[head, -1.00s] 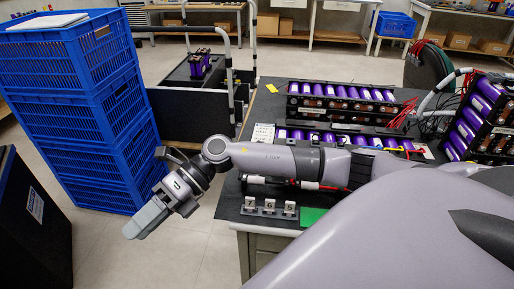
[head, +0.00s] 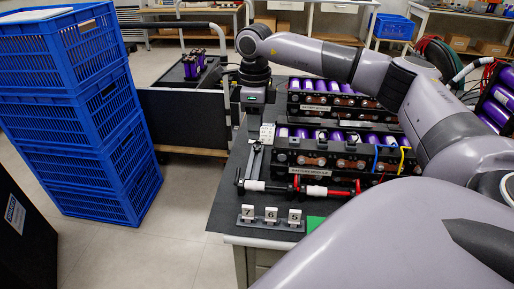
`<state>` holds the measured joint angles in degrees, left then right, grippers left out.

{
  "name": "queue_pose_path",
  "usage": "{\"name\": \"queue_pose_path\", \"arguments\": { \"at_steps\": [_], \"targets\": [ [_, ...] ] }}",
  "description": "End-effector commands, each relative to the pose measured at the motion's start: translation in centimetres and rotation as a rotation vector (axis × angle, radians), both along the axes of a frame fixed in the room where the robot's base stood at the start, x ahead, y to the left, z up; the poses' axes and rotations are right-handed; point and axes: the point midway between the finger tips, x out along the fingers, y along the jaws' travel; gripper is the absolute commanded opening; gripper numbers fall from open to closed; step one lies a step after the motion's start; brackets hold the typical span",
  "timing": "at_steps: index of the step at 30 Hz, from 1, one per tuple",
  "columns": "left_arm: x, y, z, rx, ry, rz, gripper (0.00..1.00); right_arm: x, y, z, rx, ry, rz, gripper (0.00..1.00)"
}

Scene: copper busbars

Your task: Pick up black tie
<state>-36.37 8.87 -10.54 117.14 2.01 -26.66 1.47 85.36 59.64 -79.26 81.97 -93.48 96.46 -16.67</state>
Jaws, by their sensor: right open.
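I cannot make out a separate black tie in the head view. The black work table (head: 228,205) holds battery modules and small tools. My right gripper (head: 252,118) points down over the table's back left part, left of the battery modules. It is open, and its fingertips are hard to make out against the dark surface. My left gripper is out of view. A yellow loop (head: 403,160) and a blue loop (head: 377,160) show at the right end of the front battery module (head: 315,158); my right arm hides what lies beyond them.
A tool with red and white grips (head: 318,190) lies before the front module. Number blocks 7, 6, 5 (head: 270,217) stand at the table's front edge. A second module (head: 340,113) stands behind. Stacked blue crates (head: 95,150) and a black cart (head: 185,118) stand left.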

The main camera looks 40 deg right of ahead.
Motion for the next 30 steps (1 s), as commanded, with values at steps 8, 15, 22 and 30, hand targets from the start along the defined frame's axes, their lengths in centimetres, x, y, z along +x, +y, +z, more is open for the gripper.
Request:
{"name": "queue_pose_path", "arguments": {
  "at_steps": [8,15,22,30],
  "targets": [
    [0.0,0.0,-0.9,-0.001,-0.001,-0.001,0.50,0.2,0.0,-4.2,0.002,0.002,0.000,0.44],
    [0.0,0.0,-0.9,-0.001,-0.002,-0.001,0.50,0.3,0.1,-5.3,0.003,-0.001,0.000,0.44],
    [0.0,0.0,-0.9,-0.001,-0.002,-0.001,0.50,0.3,0.1,-5.3,0.004,0.000,0.001,0.11],
    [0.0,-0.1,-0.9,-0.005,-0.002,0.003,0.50,0.3,0.1,-5.3,0.004,0.000,0.001,0.00]
  ]
}}
